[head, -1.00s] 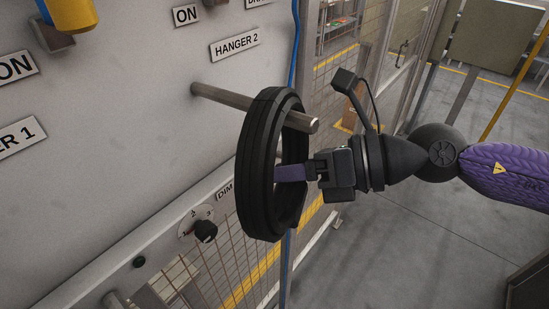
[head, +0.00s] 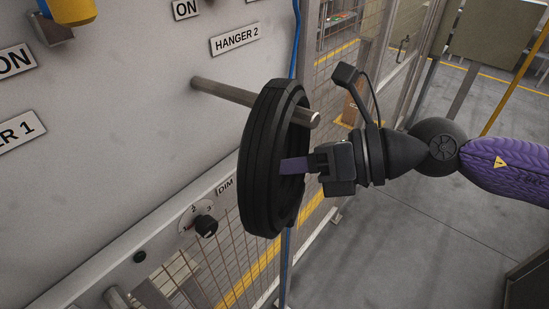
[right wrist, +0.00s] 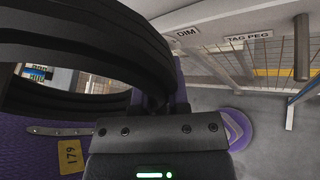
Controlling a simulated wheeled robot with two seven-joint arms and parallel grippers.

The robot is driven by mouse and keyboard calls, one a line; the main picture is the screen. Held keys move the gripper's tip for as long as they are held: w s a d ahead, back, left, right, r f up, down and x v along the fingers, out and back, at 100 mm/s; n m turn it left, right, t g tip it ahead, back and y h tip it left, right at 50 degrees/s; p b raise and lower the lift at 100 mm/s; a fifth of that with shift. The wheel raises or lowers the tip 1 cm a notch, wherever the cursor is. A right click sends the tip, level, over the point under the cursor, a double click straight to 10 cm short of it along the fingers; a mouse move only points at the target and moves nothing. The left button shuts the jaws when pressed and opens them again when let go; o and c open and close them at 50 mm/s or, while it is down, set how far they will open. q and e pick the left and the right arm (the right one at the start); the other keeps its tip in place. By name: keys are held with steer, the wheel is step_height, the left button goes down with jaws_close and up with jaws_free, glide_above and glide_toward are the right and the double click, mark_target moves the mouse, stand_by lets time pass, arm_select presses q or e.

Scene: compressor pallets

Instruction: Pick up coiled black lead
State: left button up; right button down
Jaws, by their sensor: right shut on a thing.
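The coiled black lead (head: 262,165) is a thick black ring, standing upright and seen nearly edge-on in the middle of the head view. The HANGER 2 peg (head: 228,93) still appears to run through the ring near its top, with its bare tip showing on the right. My right gripper (head: 294,165) comes from the right and is shut on the coil's near side, with a purple finger reaching into the ring. In the right wrist view the coil (right wrist: 135,45) arches large across the upper left. The exact finger contact is hidden. My left gripper is not in view.
The peg sticks out from a pale panel (head: 130,110) with a HANGER 2 label (head: 236,40) and a black dial (head: 205,226). A mesh fence (head: 240,255) stands below and behind. A yellow object (head: 72,10) is at top left. Grey floor (head: 400,240) is open at right.

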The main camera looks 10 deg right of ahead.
stand_by(0.8)
steer(key=shift+s+d+r+b, duration=0.1)
steer(key=shift+r+b, duration=0.1)
steer(key=shift+b, duration=0.15)
step_height(320, 180, up, 7)
steer(key=shift+f+b, duration=0.2)
steer(key=shift+b, duration=0.1)
steer(key=s+d+b, duration=1.2)
steer(key=s, duration=0.3)
steer(key=shift+s, duration=0.35)
